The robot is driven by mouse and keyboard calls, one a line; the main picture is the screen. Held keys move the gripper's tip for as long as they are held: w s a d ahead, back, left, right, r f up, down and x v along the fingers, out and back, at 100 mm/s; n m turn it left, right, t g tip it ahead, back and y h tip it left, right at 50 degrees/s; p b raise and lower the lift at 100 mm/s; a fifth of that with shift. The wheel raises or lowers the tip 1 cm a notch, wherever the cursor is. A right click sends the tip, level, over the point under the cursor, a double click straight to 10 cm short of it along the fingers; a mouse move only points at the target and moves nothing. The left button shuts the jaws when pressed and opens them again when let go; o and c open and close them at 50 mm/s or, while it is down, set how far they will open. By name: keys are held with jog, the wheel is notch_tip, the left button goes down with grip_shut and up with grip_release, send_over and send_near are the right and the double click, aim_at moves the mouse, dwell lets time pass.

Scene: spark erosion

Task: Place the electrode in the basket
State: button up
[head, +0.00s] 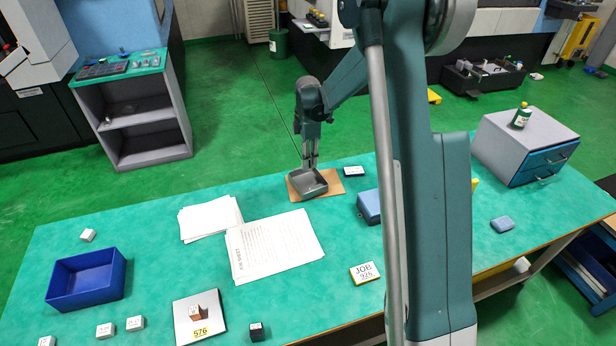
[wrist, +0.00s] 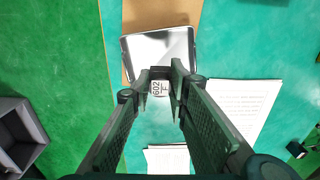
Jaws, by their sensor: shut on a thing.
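My gripper (head: 310,162) is shut on a small block with a pale label reading "602 F", which I take as the electrode (wrist: 160,88). The block shows between the fingertips in the wrist view; in the head view I cannot make it out. A shallow grey open-topped tray (head: 308,184), which may be the basket, sits on a brown mat (head: 333,181) at the bench's far edge. My gripper is over or just behind the tray in the head view. The tray also shows beyond the fingertips in the wrist view (wrist: 165,50). I cannot tell the height between them.
A blue open bin (head: 87,276) stands at the left, with several small white blocks around it. A plate marked 576 (head: 212,325) bears a copper block (head: 197,312). Paper sheets (head: 273,245) lie mid-bench. A blue box (head: 369,207) and black tag (head: 354,171) lie right of the tray.

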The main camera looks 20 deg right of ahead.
send_over(308, 185)
jog(key=shift+f+b, duration=0.35)
jog(key=shift+f, duration=2.8)
jog(key=shift+f, duration=1.85)
jog(key=shift+f+b, duration=0.2)
jog(key=shift+b, duration=0.2)
jog(key=o, duration=0.9)
jog(key=shift+r, duration=0.2)
notch_tip(308, 185, up, 12)
jog(key=shift+p, duration=0.8)
